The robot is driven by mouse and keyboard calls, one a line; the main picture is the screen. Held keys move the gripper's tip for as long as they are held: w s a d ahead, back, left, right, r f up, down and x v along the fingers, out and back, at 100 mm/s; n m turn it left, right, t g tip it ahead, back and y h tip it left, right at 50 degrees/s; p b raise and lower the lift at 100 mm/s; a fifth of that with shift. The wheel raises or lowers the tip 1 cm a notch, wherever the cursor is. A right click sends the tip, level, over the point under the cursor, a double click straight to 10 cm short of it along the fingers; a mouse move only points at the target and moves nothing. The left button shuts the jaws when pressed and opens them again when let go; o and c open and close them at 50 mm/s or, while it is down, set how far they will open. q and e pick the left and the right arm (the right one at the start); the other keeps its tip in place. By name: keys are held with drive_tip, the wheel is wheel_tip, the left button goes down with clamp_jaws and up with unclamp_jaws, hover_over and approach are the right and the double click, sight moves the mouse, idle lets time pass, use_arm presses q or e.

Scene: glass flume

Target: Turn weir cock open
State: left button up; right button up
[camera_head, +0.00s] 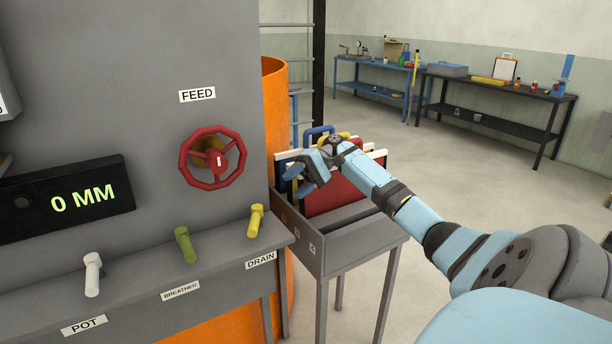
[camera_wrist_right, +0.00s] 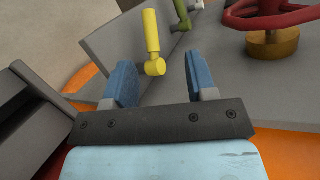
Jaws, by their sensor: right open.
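No label reading weir shows in either view. The grey panel carries a yellow cock handle (camera_head: 256,220) above a DRAIN label, an olive green handle (camera_head: 185,245) above BREATHER and a white handle (camera_head: 92,274) above POT. My right gripper (camera_head: 298,178) is open and empty, to the right of the yellow handle and apart from it. In the right wrist view the yellow handle (camera_wrist_right: 152,42) appears beyond and between the two blue fingers (camera_wrist_right: 162,80). The green handle (camera_wrist_right: 181,14) is behind it. My left gripper is not in view.
A red FEED handwheel (camera_head: 213,158) is above the handles. A display (camera_head: 68,198) reads 0 MM. A grey rack (camera_head: 345,238) with upright coloured plates stands under my right gripper. An orange cylinder (camera_head: 274,100) is behind the panel. Benches line the far wall; the floor between is clear.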

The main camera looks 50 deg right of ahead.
drive_tip(key=shift+f+v, duration=0.15)
drive_tip(key=shift+v, duration=0.75)
drive_tip(key=shift+f+v, duration=0.15)
drive_tip(key=shift+v, duration=0.7)
drive_tip(key=shift+d, duration=0.1)
drive_tip(key=shift+p, duration=0.85)
